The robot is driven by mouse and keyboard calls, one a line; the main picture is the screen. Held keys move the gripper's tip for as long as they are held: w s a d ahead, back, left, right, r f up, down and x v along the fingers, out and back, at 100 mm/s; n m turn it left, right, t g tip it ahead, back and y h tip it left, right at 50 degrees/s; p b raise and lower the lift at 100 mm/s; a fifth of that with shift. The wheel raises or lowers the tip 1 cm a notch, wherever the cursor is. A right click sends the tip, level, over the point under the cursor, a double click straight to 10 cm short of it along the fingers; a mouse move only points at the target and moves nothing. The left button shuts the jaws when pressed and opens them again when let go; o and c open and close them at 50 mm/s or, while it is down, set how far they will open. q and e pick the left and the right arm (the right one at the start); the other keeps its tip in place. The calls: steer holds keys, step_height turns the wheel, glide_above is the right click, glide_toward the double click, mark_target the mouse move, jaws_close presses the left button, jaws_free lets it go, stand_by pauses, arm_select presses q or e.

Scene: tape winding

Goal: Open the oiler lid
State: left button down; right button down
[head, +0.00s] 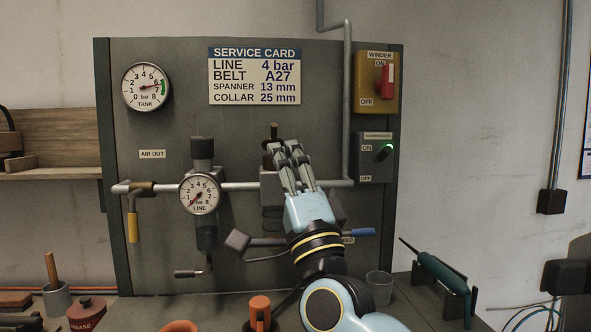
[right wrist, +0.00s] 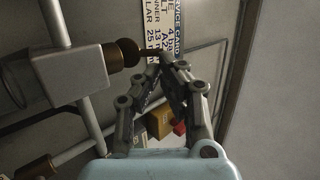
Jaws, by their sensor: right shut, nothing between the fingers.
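The oiler's grey body (head: 267,186) sits on the air pipe right of the line gauge, partly hidden behind my right gripper. Its brown top with a dark knob (head: 274,130) stands upright above the pipe. In the right wrist view the oiler body (right wrist: 75,72) is tilted, with a brown collar (right wrist: 122,56) and a thin dark stem toward my fingertips. My right gripper (head: 282,147) is shut and empty, its fingertips right beside the top. It also shows in the right wrist view (right wrist: 166,63). I cannot tell whether it touches the lid. My left gripper is not in view.
A regulator with the line gauge (head: 200,194) is to the left. A yellow-handled valve (head: 133,226) hangs further left. Winder (head: 377,82) and compressor (head: 376,157) switches are at right. A grey head (head: 237,242) on a rod is below. Cups and tools stand on the bench.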

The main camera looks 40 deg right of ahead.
mark_target(276, 128)
steer(key=x, duration=0.2)
steer(key=shift+w+r+p, duration=0.15)
steer(key=shift+r+p, duration=0.15)
steer(key=shift+p, duration=0.1)
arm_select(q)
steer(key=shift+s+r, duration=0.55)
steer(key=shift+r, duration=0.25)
arm_select(e)
steer(key=shift+w+d+r, duration=0.15)
steer(key=shift+w, duration=0.2)
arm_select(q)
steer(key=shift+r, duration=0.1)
arm_select(e)
steer(key=shift+r, duration=0.1)
